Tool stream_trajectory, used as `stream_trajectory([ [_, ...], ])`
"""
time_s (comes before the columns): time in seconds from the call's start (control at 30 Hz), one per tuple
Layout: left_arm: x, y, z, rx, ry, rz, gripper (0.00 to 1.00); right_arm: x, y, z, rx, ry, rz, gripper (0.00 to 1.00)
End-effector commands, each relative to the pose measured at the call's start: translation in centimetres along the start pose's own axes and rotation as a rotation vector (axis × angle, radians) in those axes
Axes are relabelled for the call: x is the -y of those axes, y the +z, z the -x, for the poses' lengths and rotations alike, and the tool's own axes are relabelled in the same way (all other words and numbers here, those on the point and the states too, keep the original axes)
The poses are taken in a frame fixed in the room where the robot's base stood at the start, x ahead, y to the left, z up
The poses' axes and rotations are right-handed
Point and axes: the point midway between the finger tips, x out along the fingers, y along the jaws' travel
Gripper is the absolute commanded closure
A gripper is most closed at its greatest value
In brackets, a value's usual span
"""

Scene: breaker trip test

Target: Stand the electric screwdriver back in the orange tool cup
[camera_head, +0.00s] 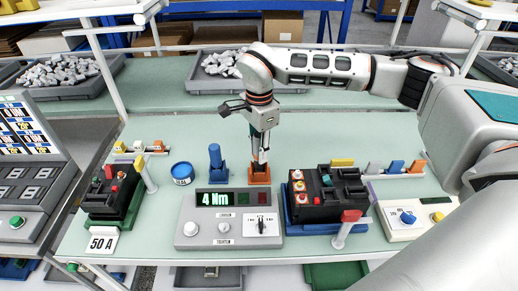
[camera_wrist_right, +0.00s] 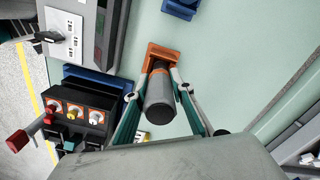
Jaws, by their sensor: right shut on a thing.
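The electric screwdriver, a dark grey cylinder with an orange band (camera_wrist_right: 161,98), is between the fingers of my right gripper (camera_head: 260,158). The fingers are shut on it and point down. The orange tool cup (camera_head: 259,175) is directly below the fingertips in the head view. In the wrist view the cup (camera_wrist_right: 152,52) shows just beyond the screwdriver, partly covered by it. The screwdriver looks roughly upright and lined up with the cup. How deep its lower end sits in the cup is hidden. My left gripper is not in view.
A blue tool in a blue holder (camera_head: 215,160) stands just left of the cup. The grey tester reading 4 Nm (camera_head: 222,222) is in front. A black breaker (camera_head: 326,196) is at right, another (camera_head: 108,196) at left. A round blue tin (camera_head: 182,173) stands farther left.

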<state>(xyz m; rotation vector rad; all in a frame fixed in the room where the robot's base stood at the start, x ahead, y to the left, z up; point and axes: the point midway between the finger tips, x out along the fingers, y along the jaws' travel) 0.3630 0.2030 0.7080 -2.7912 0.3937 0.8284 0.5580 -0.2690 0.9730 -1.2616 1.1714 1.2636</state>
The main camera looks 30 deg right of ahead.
Motion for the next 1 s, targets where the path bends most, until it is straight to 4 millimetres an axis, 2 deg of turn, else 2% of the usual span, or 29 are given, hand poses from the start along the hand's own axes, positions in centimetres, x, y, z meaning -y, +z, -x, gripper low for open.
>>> stream_trajectory([
  [1.0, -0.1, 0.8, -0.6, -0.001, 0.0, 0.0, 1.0, 0.1, 0.0, -2.2, 0.001, -0.001, 0.0, 1.0],
])
